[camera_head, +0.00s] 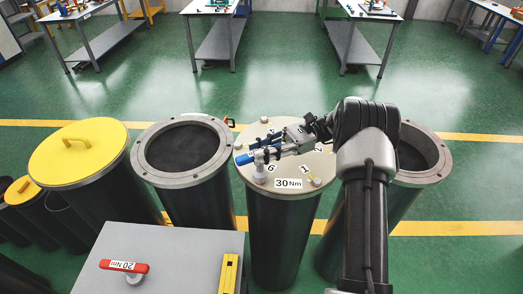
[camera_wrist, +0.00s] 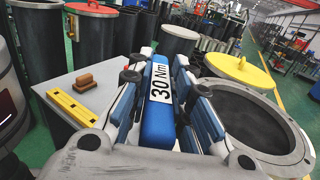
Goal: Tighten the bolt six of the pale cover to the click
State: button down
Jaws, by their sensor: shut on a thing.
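The pale cover (camera_head: 287,148) lies on a dark flanged cylinder in the middle of the head view, with numbers beside its bolts and a 30 Nm label. My gripper (camera_head: 284,148) is above the cover, shut on a blue torque wrench (camera_head: 264,155). The wrench also fills the middle of the wrist view (camera_wrist: 161,130), labelled 30 Nm, between the fingers. Its head end stands over the bolt beside number 6 (camera_head: 260,172). I cannot tell how fully it seats; the bolt itself is mostly hidden. Another bolt (camera_head: 315,182) shows near number 1.
A red 20 Nm wrench (camera_head: 124,266) and a yellow bar (camera_head: 229,273) lie on the grey table (camera_head: 180,250) in front. An open cylinder (camera_head: 182,150) stands left, another (camera_head: 425,160) right behind my arm. A yellow-lidded cylinder (camera_head: 78,152) stands further left.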

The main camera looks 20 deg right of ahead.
jog(key=shift+f+b, duration=0.5)
jog(key=shift+f, duration=0.55)
dwell(0.4)
jog(key=m+t, duration=0.2)
jog(key=t, duration=0.1)
jog(key=shift+s+t, duration=0.1)
jog(key=shift+t, duration=0.3)
jog(key=shift+f+m, duration=0.15)
jog(key=shift+m, duration=0.15)
jog(key=shift+s+f+m+t, duration=0.1)
jog(key=shift+m+t, duration=1.1)
jog(key=shift+t, duration=0.8)
jog(key=shift+s+a+m+t+h, duration=0.1)
jog(key=shift+m+t+h, duration=0.6)
jog(key=shift+m+t, duration=0.55)
jog(key=shift+a+m+t+h, duration=0.1)
jog(key=shift+m+t+h, duration=0.7)
jog(key=shift+t, duration=0.85)
jog(key=shift+d+g+y, duration=0.1)
jog(key=shift+g+y, duration=0.2)
